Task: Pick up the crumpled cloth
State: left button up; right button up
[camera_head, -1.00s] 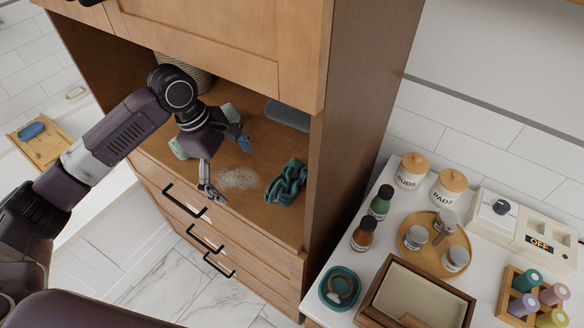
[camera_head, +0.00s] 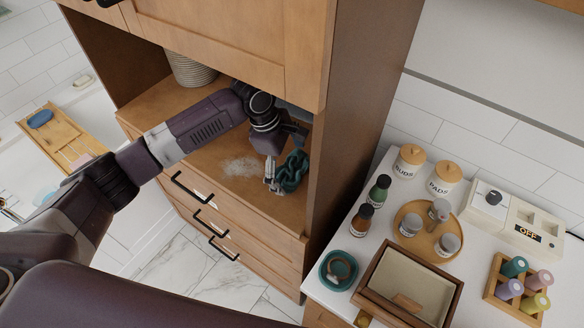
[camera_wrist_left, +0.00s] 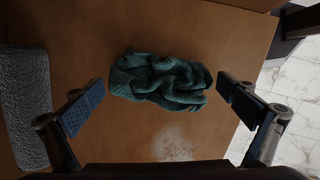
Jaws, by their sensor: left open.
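The crumpled cloth (camera_head: 291,172) is dark teal and lies bunched on the wooden shelf of the open cabinet, near its right side wall. In the left wrist view the cloth (camera_wrist_left: 162,80) lies between and slightly beyond the fingertips. My left gripper (camera_head: 284,168) is at the cloth in the head view, and its arm and fingers hide part of it. In the left wrist view my left gripper (camera_wrist_left: 160,98) is open, with one blue-padded finger on each side of the cloth. My right gripper is not in view.
A pale powdery patch (camera_head: 243,166) is on the shelf beside the cloth. A grey textured item (camera_wrist_left: 26,108) lies at left in the wrist view. A ribbed basket (camera_head: 190,70) stands deeper in the cabinet. The cabinet's side wall (camera_head: 345,120) is close on the right.

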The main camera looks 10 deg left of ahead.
pick_arm(q)
jog(key=shift+d+f, duration=0.1)
jog(key=shift+f, duration=0.4)
jog(key=c, duration=0.8)
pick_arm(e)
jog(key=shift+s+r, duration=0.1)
pick_arm(q)
jog(key=shift+r, duration=0.1)
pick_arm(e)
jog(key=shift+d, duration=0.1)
pick_arm(q)
jog(key=shift+r+b, duration=0.3)
jog(key=shift+r, duration=0.25)
notch_tip(320, 180, up, 2)
jog(key=shift+r+b, duration=0.15)
jog(key=shift+b, duration=0.3)
jog(key=w+a+b, duration=0.1)
jog(key=w+a, duration=0.1)
jog(key=a, duration=0.3)
jog(key=w+a+b, duration=0.2)
jog(key=a, duration=0.3)
jog(key=w+a+b, duration=0.2)
jog(key=a, duration=0.3)
jog(key=shift+w+a, duration=0.3)
jog(key=shift+a, duration=0.1)
jog(key=shift+w+a, duration=0.15)
jog(key=shift+a, duration=0.3)
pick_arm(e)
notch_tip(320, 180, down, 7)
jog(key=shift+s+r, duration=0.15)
